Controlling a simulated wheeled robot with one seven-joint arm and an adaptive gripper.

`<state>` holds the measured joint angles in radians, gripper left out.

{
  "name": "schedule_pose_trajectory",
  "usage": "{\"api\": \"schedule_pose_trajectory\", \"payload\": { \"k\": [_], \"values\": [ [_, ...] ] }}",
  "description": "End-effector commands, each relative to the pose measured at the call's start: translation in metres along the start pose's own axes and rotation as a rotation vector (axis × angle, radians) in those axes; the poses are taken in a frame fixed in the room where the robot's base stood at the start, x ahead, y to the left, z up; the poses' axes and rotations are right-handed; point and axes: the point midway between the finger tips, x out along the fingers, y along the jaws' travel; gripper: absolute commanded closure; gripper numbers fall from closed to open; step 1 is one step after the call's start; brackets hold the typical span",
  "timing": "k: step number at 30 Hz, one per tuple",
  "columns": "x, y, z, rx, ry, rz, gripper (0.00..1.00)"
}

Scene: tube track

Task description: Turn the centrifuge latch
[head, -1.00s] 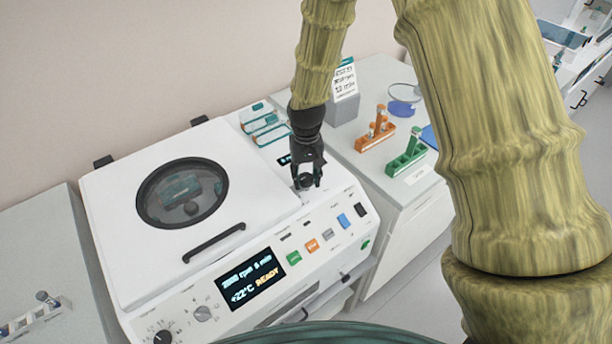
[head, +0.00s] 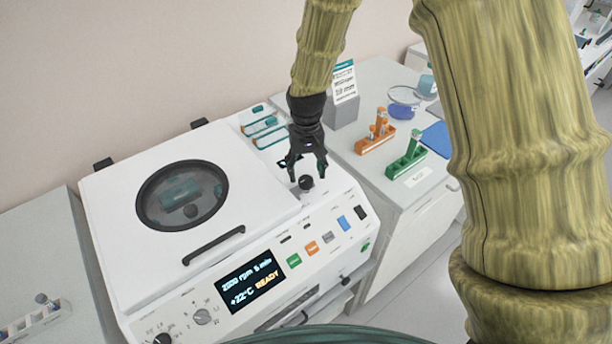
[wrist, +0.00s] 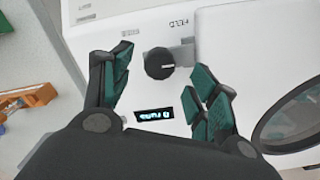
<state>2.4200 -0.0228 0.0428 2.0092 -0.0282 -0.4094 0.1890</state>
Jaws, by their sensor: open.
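The white centrifuge (head: 130,265) has its lid shut, with a round window and a dark bar handle (head: 214,245). Its display (head: 251,281) reads READY. The latch appears to be the small black round knob (head: 306,183) on the top right of the housing; it also shows in the wrist view (wrist: 159,63). My gripper (head: 307,174) is open just above the knob, fingers spread to either side. In the wrist view the fingers (wrist: 162,75) flank the knob with a gap on both sides. The knob's turn angle is hard to tell.
A small lit screen (wrist: 154,114) sits beside the knob. Orange (head: 375,137) and green (head: 406,160) tube racks stand on the counter at right. A grey sign stand (head: 344,110) is behind the gripper. Coloured buttons (head: 312,248) line the sloped front panel.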

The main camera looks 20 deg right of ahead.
Motion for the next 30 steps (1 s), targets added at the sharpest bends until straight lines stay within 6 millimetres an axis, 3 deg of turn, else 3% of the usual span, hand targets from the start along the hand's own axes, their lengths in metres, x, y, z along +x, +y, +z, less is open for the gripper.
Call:
{"api": "schedule_pose_trajectory", "payload": {
  "k": [7,15,30],
  "values": [
    [-0.043,0.0,-0.001,0.0,0.003,-0.001,0.4],
    [-0.073,0.0,-0.001,0.0,0.002,-0.001,0.4],
    [-0.08,0.0,0.0,0.001,0.0,0.0,0.4]
  ]
}}
